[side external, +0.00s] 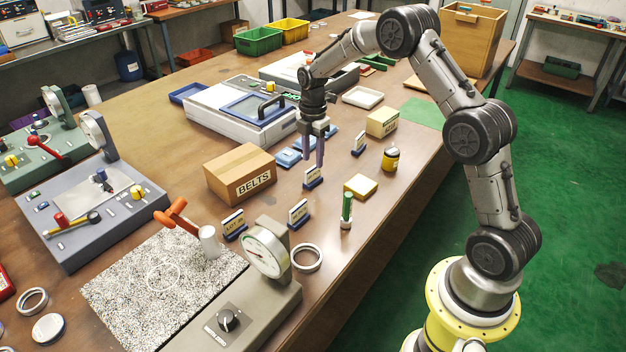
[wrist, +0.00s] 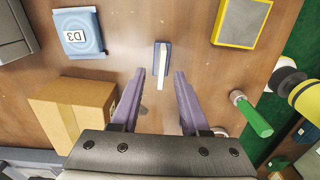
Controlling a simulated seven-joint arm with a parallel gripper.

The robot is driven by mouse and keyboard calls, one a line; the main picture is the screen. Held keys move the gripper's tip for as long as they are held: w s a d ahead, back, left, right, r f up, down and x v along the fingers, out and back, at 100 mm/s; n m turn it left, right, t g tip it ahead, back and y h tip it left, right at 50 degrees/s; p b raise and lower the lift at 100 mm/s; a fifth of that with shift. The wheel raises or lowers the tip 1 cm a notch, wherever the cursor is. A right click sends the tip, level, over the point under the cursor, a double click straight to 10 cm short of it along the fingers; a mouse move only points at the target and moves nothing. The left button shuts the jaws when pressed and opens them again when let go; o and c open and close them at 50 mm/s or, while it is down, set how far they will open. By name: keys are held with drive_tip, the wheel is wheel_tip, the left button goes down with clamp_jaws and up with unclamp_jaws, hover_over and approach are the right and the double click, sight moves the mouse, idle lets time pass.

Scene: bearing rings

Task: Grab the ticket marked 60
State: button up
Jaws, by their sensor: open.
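Several small white tickets stand upright in blue holders on the brown table. In the side external view they are a left ticket (side external: 234,221), a middle ticket (side external: 299,212), a ticket under my gripper (side external: 313,173) and a far ticket (side external: 358,142). Their markings are too small to read, so I cannot tell which is marked 60. My gripper (side external: 313,155) points down, open and empty, just above the third ticket. In the wrist view, a ticket (wrist: 162,68) shows edge-on in its blue holder, just beyond and between the fingertips of my gripper (wrist: 163,75).
A cardboard box marked BELTS (side external: 241,174) stands left of my gripper. A blue pad marked D3 (wrist: 78,33) lies nearby. A dial gauge (side external: 266,250) stands in front.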

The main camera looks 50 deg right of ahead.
sight(313, 167)
wheel_tip(313, 167, down, 5)
drive_tip(key=shift+s+a+r, duration=0.1)
clamp_jaws()
idle(0.3)
